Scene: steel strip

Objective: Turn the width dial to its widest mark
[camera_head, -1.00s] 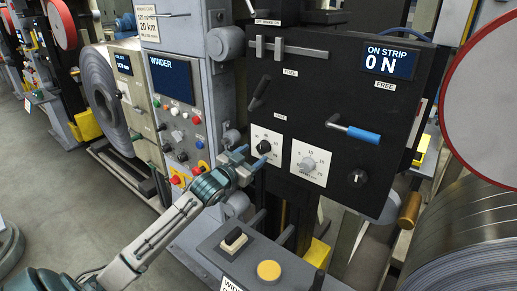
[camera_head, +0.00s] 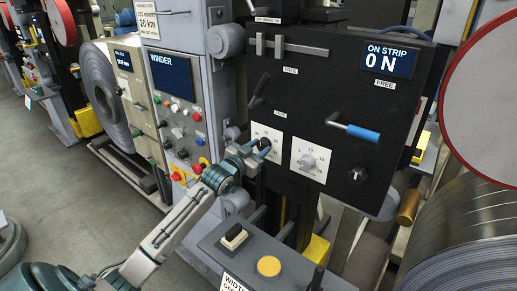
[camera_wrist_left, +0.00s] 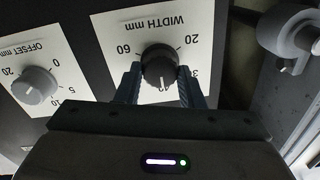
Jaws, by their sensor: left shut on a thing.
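The width dial is a black knob on a white scale plate headed WIDTH mm; in the left wrist view the width dial (camera_wrist_left: 159,66) shows upside down. Its white pointer line points down in that picture, towards the partly hidden 40. The mark 60 is at the left of the plate and 20 at the right. My left gripper (camera_wrist_left: 157,82) is shut on the knob, one finger on each side. In the head view my left gripper (camera_head: 257,149) reaches the width dial (camera_head: 265,143), partly covering its plate. My right gripper is out of view.
The grey offset dial (camera_head: 307,162) sits close beside the width dial on the black panel. A blue-handled lever (camera_head: 358,132) and a black knob (camera_head: 357,174) are further right. A console with a yellow button (camera_head: 268,265) stands below, and the winder panel (camera_head: 180,120) is left.

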